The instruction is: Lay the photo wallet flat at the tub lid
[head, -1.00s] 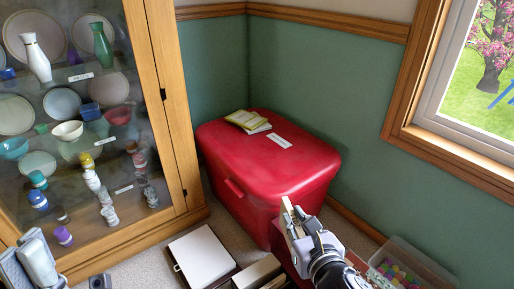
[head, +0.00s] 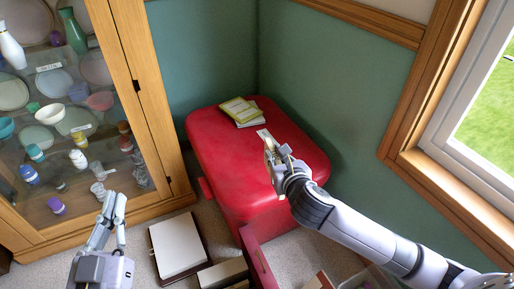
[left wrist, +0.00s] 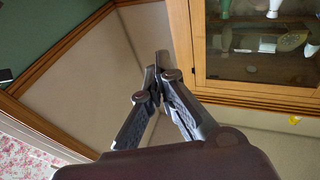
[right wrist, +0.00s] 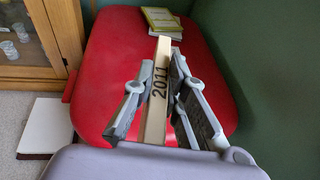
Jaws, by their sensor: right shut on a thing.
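The red tub's lid (head: 235,150) is broad and closed. My right gripper (head: 272,148) is over the lid's right part. In the right wrist view the right gripper (right wrist: 158,95) is shut on a thin cream photo wallet (right wrist: 159,75). The wallet stands on edge between the fingers, its spine marked "2011". It looks raised above the lid; any contact cannot be told. My left gripper (head: 116,200) is empty by the cabinet; its fingertips come together in the left wrist view (left wrist: 158,65).
A glass cabinet (head: 75,120) stands left. A white-topped box (head: 178,245) lies on the floor. The lid's front left is clear.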

